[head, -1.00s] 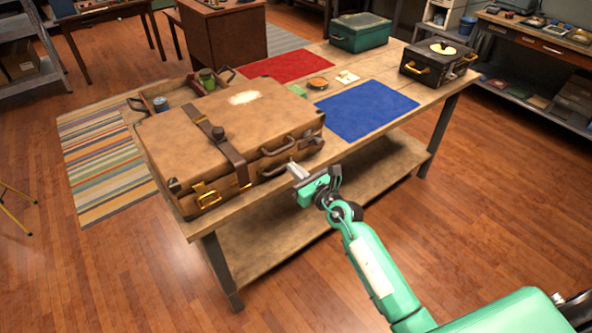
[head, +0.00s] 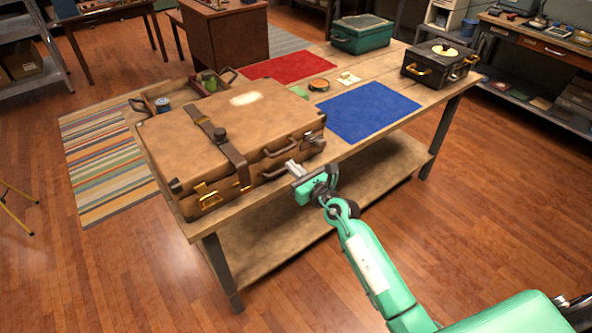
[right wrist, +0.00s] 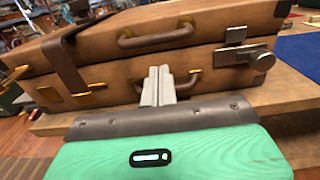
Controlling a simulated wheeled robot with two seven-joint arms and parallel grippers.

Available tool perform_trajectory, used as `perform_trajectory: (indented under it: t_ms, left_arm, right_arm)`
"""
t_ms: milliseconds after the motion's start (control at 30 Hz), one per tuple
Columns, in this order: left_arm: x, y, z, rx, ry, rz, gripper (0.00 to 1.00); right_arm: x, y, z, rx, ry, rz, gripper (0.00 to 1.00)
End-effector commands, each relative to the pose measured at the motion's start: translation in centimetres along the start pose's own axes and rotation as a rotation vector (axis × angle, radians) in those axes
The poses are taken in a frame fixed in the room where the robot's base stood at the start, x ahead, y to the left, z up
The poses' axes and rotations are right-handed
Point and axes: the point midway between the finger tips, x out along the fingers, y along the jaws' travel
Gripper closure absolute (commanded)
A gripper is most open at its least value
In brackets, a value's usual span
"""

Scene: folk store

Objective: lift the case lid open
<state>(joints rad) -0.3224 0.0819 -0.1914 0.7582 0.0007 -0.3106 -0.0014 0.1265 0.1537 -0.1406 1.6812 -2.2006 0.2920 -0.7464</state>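The large brown case (head: 225,130) lies flat on the wooden table with its lid down. It also shows in the right wrist view (right wrist: 105,58), with a handle (right wrist: 157,36) on the lid's front edge and another handle behind my fingers on the lower half. A metal latch (right wrist: 243,55) is at the right, and a dark strap (head: 222,145) crosses the lid. My right gripper (head: 291,170) is in front of the case's front side, low near the handles. Its fingers (right wrist: 158,84) are together with nothing seen between them; contact with the case cannot be told. My left gripper is not in view.
The table (head: 385,152) also bears a blue mat (head: 367,110), a red mat (head: 276,66), a green box (head: 361,35) and a black case (head: 438,66). An open tray (head: 180,92) stands behind the brown case. Floor in front of the table is clear.

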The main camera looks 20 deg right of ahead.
Motion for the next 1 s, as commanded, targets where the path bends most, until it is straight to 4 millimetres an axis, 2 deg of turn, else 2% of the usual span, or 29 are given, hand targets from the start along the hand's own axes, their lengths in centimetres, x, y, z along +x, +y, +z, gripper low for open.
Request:
perform_trajectory:
  t_ms: [567,1000]
  left_arm:
    - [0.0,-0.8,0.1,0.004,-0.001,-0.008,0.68]
    - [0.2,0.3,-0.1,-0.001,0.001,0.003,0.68]
  right_arm:
    - [1.8,0.0,0.0,0.0,0.0,0.0,1.0]
    - [3.1,0.0,0.0,0.0,0.0,0.0,1.0]
